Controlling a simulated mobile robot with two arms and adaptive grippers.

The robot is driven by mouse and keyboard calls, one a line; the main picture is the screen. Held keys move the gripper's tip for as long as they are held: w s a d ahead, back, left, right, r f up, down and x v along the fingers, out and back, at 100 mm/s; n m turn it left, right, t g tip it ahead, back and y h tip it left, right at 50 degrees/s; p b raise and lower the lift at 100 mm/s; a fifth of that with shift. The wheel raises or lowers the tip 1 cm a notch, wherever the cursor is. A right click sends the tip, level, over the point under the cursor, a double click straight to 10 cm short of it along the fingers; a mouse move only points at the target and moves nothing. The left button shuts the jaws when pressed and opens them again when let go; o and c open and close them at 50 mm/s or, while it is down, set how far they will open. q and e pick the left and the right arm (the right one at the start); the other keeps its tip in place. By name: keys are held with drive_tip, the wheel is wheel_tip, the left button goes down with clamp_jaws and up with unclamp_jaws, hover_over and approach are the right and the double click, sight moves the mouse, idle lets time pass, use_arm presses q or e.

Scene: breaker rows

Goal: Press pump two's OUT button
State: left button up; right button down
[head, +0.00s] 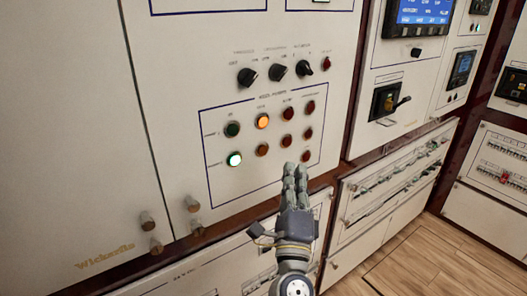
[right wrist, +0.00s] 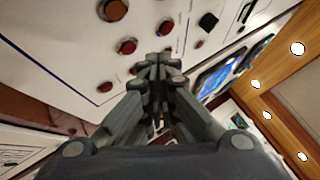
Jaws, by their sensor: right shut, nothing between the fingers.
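The pump panel (head: 275,174) is a blue-outlined area on a white cabinet, with two rows of round buttons. The labels are too small to read, so I cannot tell which is OUT. My right gripper (head: 297,169) is shut and empty, its tips just below the lower buttons; contact is not visible. In the wrist view its fingertips (right wrist: 160,68) are together. My left gripper is not in view.
The upper row holds a dark green button (head: 233,129) and a lit orange button (head: 262,121). Black rotary knobs (head: 278,70) are above the panel. A black lever switch (head: 388,101) and a blue screen (head: 425,11) are to the right. Knobs (head: 149,221) protrude at lower left.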

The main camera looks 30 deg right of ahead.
sight(263, 151)
drive_tip(key=w, duration=0.6)
drive_tip(key=shift+w+a, duration=0.25)
drive_tip(key=shift+w, duration=0.1)
drive_tip(key=shift+w, duration=0.1)
idle(1.0)
drive_tip(key=shift+w, duration=0.35)
drive_tip(key=shift+w+a, duration=0.1)
drive_tip(key=shift+w, duration=0.3)
idle(0.6)
drive_tip(key=shift+s, duration=0.1)
drive_tip(key=shift+s+p, duration=0.4)
drive_tip(key=shift+s, duration=0.35)
